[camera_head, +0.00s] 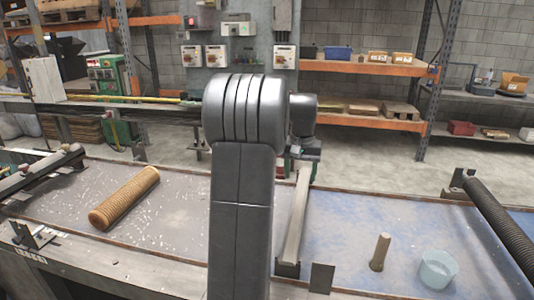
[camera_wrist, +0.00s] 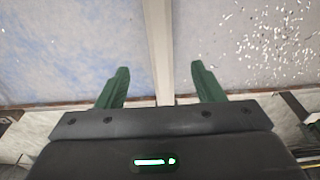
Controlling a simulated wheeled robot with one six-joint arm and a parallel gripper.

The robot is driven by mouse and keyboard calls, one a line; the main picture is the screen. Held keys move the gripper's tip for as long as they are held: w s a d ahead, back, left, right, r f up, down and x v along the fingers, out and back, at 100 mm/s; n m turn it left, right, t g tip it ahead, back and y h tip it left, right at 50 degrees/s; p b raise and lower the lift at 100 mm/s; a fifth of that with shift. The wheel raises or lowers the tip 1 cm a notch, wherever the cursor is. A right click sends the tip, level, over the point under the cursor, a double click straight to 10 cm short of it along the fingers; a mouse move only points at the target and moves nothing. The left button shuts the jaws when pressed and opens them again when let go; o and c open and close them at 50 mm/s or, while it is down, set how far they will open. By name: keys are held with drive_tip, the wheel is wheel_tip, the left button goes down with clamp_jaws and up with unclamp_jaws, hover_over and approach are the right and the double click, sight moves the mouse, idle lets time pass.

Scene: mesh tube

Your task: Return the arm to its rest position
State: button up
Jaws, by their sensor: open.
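My gripper (camera_wrist: 160,80) shows in the wrist view with its two green fingers spread apart and nothing between them. Beyond the fingers is a pale divider bar (camera_wrist: 159,45) across the worktable. In the head view my grey arm stands upright in the middle and hides most of the gripper. A tan mesh tube (camera_head: 124,198) lies on the left part of the table, well apart from my arm.
The worktable (camera_head: 345,225) has a divider bar (camera_head: 296,215) just right of my arm. A wooden peg (camera_head: 380,252) and a translucent bowl (camera_head: 438,268) stand at the right. A black ribbed hose (camera_head: 500,222) crosses the right edge. Shelves (camera_head: 365,68) stand behind.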

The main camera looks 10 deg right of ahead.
sight(299, 204)
drive_tip(key=f, duration=0.8)
drive_tip(key=w+f+p, duration=0.1)
drive_tip(key=f, duration=0.3)
drive_tip(key=shift+w+d, duration=0.1)
drive_tip(key=shift+d, duration=0.25)
wheel_tip(299, 204, up, 2)
drive_tip(key=shift+r, duration=0.45)
